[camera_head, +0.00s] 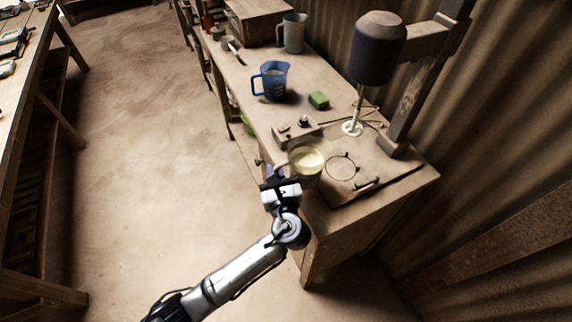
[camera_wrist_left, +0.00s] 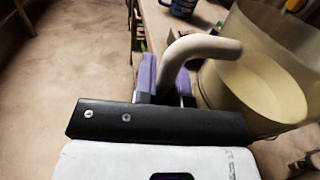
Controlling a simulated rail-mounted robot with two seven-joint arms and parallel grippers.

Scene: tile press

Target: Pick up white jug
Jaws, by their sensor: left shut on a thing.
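The white jug (camera_head: 318,174) is a pale, translucent vessel holding cream-coloured contents, near the front end of the bench. Its thick, curved off-white handle (camera_wrist_left: 205,45) fills the middle of the left wrist view. My left gripper (camera_head: 270,178) is at the bench's left edge, shut on the jug's handle. Its purple fingers (camera_wrist_left: 165,85) lie on both sides of the handle's lower left end in the wrist view. The jug looks about upright. Whether its base touches the bench is not clear. My right gripper is not in view.
On the bench (camera_head: 240,85) stand a blue jug (camera_head: 272,82), a grey jug (camera_head: 294,34) and a green block (camera_head: 318,100). A mixer (camera_head: 377,50) with a hanging rod is behind the white jug. A plate with a wire ring (camera_head: 341,167) lies close right. Floor left is clear.

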